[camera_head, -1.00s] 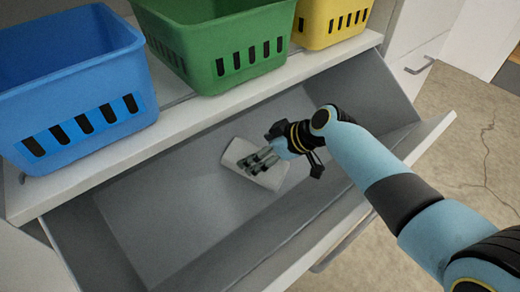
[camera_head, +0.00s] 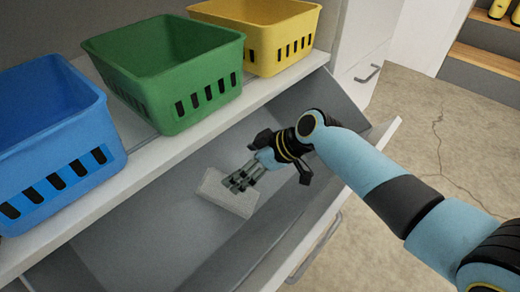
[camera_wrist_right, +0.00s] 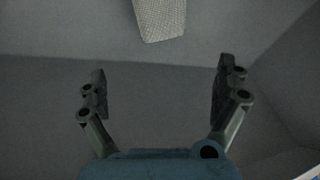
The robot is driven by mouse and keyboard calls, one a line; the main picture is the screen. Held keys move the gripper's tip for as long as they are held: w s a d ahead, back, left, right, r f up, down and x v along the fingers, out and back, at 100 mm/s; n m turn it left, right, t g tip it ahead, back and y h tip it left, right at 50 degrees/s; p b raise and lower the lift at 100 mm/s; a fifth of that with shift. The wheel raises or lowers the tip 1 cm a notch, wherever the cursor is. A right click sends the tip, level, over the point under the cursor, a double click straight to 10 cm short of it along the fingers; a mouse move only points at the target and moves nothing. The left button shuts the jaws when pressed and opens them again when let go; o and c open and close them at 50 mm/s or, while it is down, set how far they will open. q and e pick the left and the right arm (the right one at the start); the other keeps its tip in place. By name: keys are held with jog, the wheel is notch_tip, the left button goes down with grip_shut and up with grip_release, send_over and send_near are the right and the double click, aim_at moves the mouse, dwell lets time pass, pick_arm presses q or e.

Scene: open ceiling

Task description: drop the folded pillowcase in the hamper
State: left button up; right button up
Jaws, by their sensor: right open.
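The folded pillowcase (camera_head: 218,192) is a pale grey-white slab lying inside a wide grey open drawer or tilt-out bin (camera_head: 160,222), which may be the hamper. My right gripper (camera_head: 240,182) reaches in from the right and overlaps the pillowcase's upper right part in the head view. In the right wrist view, the gripper (camera_wrist_right: 160,88) is open with nothing between its fingers. The pillowcase (camera_wrist_right: 160,18) lies beyond the fingertips there, apart from them and cut by the top edge. My left gripper is not in view.
Blue (camera_head: 55,130), green (camera_head: 165,75) and yellow (camera_head: 260,35) slotted baskets stand on a white shelf (camera_head: 145,150) behind the bin. The bin's front wall (camera_head: 340,185) runs below my right arm. Bare floor (camera_head: 425,140) lies to the right.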

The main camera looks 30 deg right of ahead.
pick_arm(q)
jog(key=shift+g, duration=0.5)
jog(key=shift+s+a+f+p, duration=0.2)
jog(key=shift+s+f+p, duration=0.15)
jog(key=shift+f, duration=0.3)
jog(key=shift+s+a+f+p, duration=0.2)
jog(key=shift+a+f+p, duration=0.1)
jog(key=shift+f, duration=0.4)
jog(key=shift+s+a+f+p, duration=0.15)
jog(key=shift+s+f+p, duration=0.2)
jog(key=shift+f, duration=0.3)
pick_arm(e)
jog(key=shift+v, duration=2.85)
